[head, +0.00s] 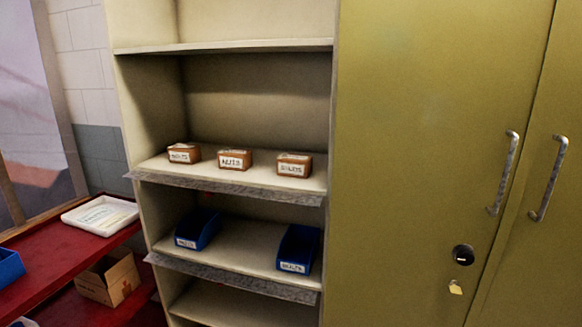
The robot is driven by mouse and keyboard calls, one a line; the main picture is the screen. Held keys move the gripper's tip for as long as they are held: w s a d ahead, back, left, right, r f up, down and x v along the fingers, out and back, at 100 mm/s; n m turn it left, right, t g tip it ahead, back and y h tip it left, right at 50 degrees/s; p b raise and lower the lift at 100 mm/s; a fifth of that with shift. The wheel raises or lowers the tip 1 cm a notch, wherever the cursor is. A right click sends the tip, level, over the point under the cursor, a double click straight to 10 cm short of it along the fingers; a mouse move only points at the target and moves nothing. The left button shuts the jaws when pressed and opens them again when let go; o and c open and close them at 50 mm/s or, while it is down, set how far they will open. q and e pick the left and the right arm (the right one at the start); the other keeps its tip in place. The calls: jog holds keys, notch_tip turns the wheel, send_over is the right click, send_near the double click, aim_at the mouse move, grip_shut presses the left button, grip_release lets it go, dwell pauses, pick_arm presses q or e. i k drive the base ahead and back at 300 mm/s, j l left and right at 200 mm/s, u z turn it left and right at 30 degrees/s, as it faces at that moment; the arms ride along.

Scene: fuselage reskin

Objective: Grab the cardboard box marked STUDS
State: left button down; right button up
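Three small brown cardboard boxes with white labels stand in a row on the middle shelf (215,183): a left box (184,152), a middle box (235,159) and a right box (294,164). Their labels are small and blurred, so I cannot tell for sure which one reads STUDS. The boxes stand apart from each other near the shelf's front edge. Neither of my grippers is in view.
Two blue bins, left (198,229) and right (298,249), stand on the shelf below. Closed olive cabinet doors (430,120) fill the right. At left, a red cart (75,245) carries a white tray (100,215); a carton (108,278) sits on its lower level.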

aim_at(292, 166)
jog(key=z, duration=0.85)
jog(key=j+z, duration=0.5)
jog(key=k+j+z, duration=0.15)
jog(key=z, duration=0.35)
jog(key=k+j+z, duration=0.2)
jog(key=j, duration=0.25)
jog(key=k+j+z, duration=0.2)
jog(key=k+j, duration=0.55)
jog(key=j, duration=0.25)
jog(key=z, duration=0.05)
